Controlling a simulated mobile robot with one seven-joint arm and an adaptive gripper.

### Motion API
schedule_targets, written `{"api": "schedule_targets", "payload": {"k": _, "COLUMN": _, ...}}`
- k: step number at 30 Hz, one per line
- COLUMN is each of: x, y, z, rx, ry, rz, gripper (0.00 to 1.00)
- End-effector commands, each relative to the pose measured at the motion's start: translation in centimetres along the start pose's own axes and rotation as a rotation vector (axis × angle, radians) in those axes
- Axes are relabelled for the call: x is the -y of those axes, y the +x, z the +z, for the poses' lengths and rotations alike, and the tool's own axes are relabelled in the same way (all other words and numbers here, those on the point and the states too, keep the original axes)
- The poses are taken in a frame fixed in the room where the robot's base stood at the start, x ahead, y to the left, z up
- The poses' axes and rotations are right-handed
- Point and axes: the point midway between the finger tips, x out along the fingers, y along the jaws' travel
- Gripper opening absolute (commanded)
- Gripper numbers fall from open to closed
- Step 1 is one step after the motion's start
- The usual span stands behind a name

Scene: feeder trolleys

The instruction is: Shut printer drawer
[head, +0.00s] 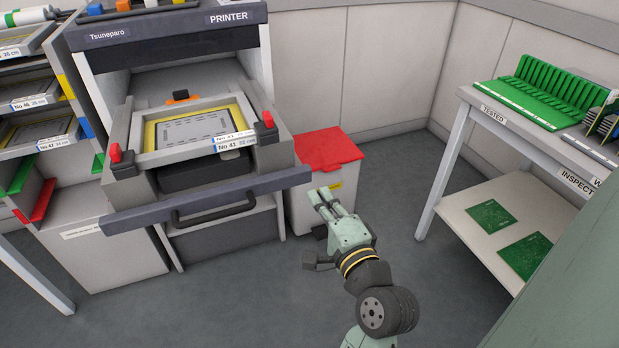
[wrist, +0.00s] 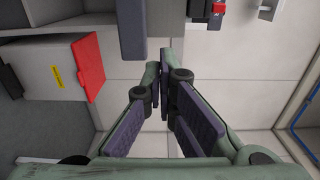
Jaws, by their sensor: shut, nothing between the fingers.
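The printer (head: 165,35) stands at the back left with its drawer (head: 205,190) pulled out towards me. The drawer has a dark front bar with a black handle (head: 215,212) below it. A framed stencil labelled No 41 (head: 190,130) lies in the drawer, with red-topped clamps (head: 266,122) at its sides. My gripper (head: 322,197) is shut and empty, just right of and a little below the bar's right end. In the wrist view the shut fingers (wrist: 165,58) show below the end of the dark bar (wrist: 132,28), with a gap visible.
A bin with a red lid (head: 328,150) stands right of the printer, behind my gripper. A bench (head: 470,98) with green racks and boards is at the right. Shelves of labelled frames (head: 30,105) are at the left.

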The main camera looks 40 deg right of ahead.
Motion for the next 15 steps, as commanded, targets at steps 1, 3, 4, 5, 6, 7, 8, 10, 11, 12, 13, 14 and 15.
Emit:
{"api": "schedule_targets", "payload": {"k": 1, "x": 0.2, "y": 0.9, "z": 0.1, "rx": 0.004, "ry": 0.0, "rz": 0.001, "gripper": 0.0}}
{"api": "schedule_targets", "payload": {"k": 3, "x": 0.3, "y": 2.4, "z": 0.1, "rx": 0.005, "ry": 0.0, "rz": 0.0, "gripper": 0.0}}
{"api": "schedule_targets", "payload": {"k": 4, "x": 0.3, "y": 3.0, "z": 0.1, "rx": 0.005, "ry": -0.001, "rz": 0.0, "gripper": 0.0}}
{"api": "schedule_targets", "payload": {"k": 5, "x": 0.3, "y": 3.7, "z": 0.2, "rx": 0.006, "ry": -0.001, "rz": 0.0, "gripper": 0.0}}
{"api": "schedule_targets", "payload": {"k": 6, "x": 0.3, "y": 4.6, "z": 0.1, "rx": 0.004, "ry": -0.001, "rz": 0.001, "gripper": 0.0}}
{"api": "schedule_targets", "payload": {"k": 7, "x": 0.3, "y": 5.2, "z": 0.1, "rx": 0.005, "ry": -0.001, "rz": 0.0, "gripper": 0.0}}
{"api": "schedule_targets", "payload": {"k": 8, "x": 0.3, "y": 5.9, "z": 0.1, "rx": 0.004, "ry": -0.002, "rz": 0.0, "gripper": 0.0}}
{"api": "schedule_targets", "payload": {"k": 10, "x": 0.3, "y": 7.4, "z": 0.1, "rx": 0.004, "ry": -0.002, "rz": 0.0, "gripper": 0.0}}
{"api": "schedule_targets", "payload": {"k": 11, "x": 0.3, "y": 8.0, "z": 0.1, "rx": 0.004, "ry": -0.003, "rz": 0.0, "gripper": 0.0}}
{"api": "schedule_targets", "payload": {"k": 12, "x": 0.3, "y": 8.8, "z": 0.2, "rx": 0.005, "ry": -0.002, "rz": 0.0, "gripper": 0.0}}
{"api": "schedule_targets", "payload": {"k": 13, "x": 0.3, "y": 9.3, "z": 0.1, "rx": 0.003, "ry": -0.003, "rz": 0.0, "gripper": 0.0}}
{"api": "schedule_targets", "payload": {"k": 14, "x": 0.3, "y": 9.8, "z": 0.1, "rx": 0.002, "ry": -0.002, "rz": 0.001, "gripper": 0.0}}
{"api": "schedule_targets", "payload": {"k": 15, "x": 0.3, "y": 10.4, "z": 0.1, "rx": 0.003, "ry": -0.003, "rz": 0.0, "gripper": 0.0}}
